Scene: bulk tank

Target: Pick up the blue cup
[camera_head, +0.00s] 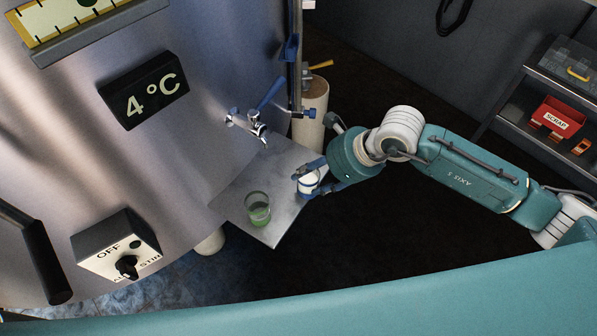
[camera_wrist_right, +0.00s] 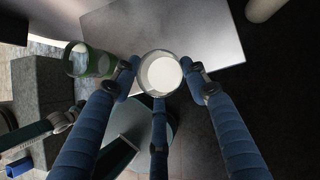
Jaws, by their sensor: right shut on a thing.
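My right gripper (camera_head: 312,181) has its blue fingers closed around a small clear cup (camera_head: 309,183) with white contents and a bluish tint low down; I take it as the blue cup. In the right wrist view this cup (camera_wrist_right: 160,73) is seen from above between the fingers (camera_wrist_right: 162,80), its round white inside facing the camera. It is at the right edge of the metal shelf (camera_head: 237,190); I cannot tell whether it touches the shelf. A green-tinted clear cup (camera_head: 258,209) stands on the shelf to its left. My left gripper is not in view.
A tap (camera_head: 258,128) with a blue handle sticks out from the steel tank (camera_head: 205,60) above the shelf. A knob box (camera_head: 118,246) is on the tank at lower left. A rack with a red scrap bin (camera_head: 557,118) stands at right. Dark floor lies right of the shelf.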

